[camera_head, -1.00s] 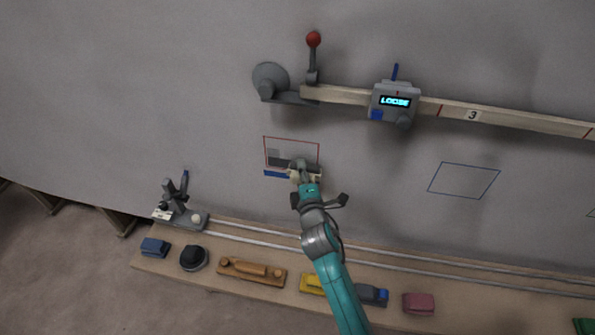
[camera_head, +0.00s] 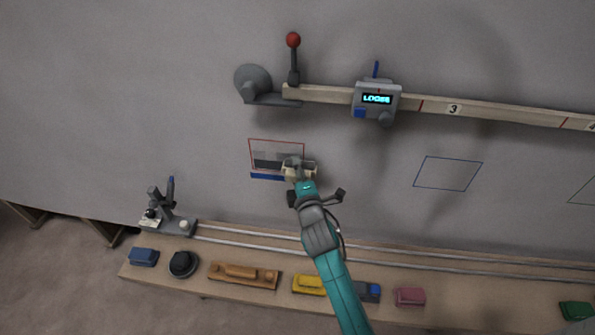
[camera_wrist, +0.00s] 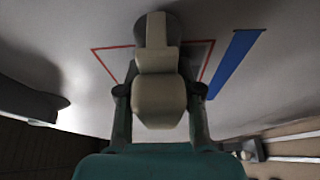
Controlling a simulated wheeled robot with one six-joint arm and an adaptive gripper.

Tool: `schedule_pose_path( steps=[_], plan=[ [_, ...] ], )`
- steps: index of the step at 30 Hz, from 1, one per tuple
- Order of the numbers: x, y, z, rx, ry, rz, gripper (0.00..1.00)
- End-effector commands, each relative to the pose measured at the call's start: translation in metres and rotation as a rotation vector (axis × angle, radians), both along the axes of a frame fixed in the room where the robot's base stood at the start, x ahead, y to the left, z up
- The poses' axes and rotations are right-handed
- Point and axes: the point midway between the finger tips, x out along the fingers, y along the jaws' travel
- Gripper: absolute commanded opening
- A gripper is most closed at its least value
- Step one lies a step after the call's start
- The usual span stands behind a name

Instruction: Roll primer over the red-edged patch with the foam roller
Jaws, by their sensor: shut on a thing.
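The red-edged patch (camera_head: 275,146) is a red outline on the grey hull wall, also in the wrist view (camera_wrist: 100,48). A dark grey band lies along its lower part, with lighter grey areas above it at left and right. A blue strip (camera_head: 267,176) runs just below the patch. My gripper (camera_head: 300,180) is shut on the foam roller (camera_wrist: 158,95), whose beige body shows between the fingers in the wrist view. The roller's head is at the patch's lower right corner; I cannot tell whether it touches the wall.
A beam above carries a gauge (camera_head: 377,100) reading LOOSE and a red-knobbed lever (camera_head: 293,60). A blue-outlined patch (camera_head: 448,173) is to the right. Below, a bench (camera_head: 205,285) holds rails, a small stand (camera_head: 165,220), a wooden tool (camera_head: 243,273) and several coloured blocks.

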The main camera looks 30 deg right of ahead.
Motion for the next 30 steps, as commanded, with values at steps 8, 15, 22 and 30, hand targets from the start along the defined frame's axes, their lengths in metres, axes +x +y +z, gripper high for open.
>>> schedule_pose_path(
  steps=[8, 15, 22, 30],
  plan=[
    [0.012, 0.018, 0.002, -0.001, -0.001, 0.003, 0.04],
    [0.016, 0.023, 0.002, -0.001, -0.001, 0.001, 0.04],
    [0.026, 0.036, 0.001, -0.001, 0.000, 0.002, 0.04],
    [0.033, 0.046, 0.000, 0.000, -0.001, 0.001, 0.04]
  ],
)
